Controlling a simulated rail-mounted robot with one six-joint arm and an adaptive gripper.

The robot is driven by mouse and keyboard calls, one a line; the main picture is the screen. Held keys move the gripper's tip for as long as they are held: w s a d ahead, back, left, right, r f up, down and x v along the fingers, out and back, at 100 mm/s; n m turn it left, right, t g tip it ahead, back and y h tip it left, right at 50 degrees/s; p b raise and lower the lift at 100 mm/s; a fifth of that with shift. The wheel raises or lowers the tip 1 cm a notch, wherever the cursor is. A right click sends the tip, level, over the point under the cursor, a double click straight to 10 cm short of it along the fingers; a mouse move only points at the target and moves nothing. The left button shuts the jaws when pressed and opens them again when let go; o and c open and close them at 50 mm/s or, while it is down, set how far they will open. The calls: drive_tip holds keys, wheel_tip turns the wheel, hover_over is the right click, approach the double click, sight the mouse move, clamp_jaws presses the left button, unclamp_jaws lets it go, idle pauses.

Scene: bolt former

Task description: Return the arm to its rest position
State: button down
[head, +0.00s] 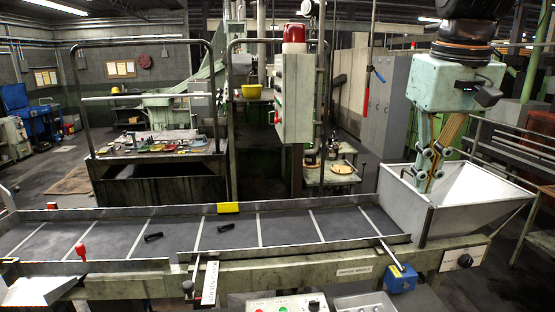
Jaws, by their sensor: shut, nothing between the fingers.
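My gripper (425,172) hangs at the right, below a pale green housing. Its linked fingers point down over the left part of the open grey hopper (483,207). The fingers are close together, with nothing seen between them. The fingertips sit at or just below the level of the hopper's rear rim; whether they touch its wall cannot be told. The upper part of my arm runs out of the top of the picture.
A conveyor (285,227) with pale cross strips runs left from the hopper. Two small black parts lie on it, one (153,237) left of the other (223,229). A control cabinet (295,98) with a red lamp (295,36) stands behind. A blue box (400,279) sits at the front edge.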

drive_tip(key=s+a+f+b, duration=0.1)
drive_tip(key=s+f, duration=0.3)
drive_tip(key=s, duration=0.5)
drive_tip(key=s+a+f+t+b, duration=0.1)
drive_tip(key=s+a+f, duration=0.3)
drive_tip(key=s, duration=0.4)
drive_tip(key=s+a+f+b, duration=0.2)
drive_tip(key=s+f, duration=0.3)
drive_tip(key=s, duration=0.4)
drive_tip(key=shift+s+a+f+m+t+b, duration=0.3)
drive_tip(key=shift+a+t+b, duration=0.1)
drive_tip(key=shift+a, duration=0.35)
drive_tip(key=c, duration=3.4)
unclamp_jaws()
drive_tip(key=shift+r, duration=0.1)
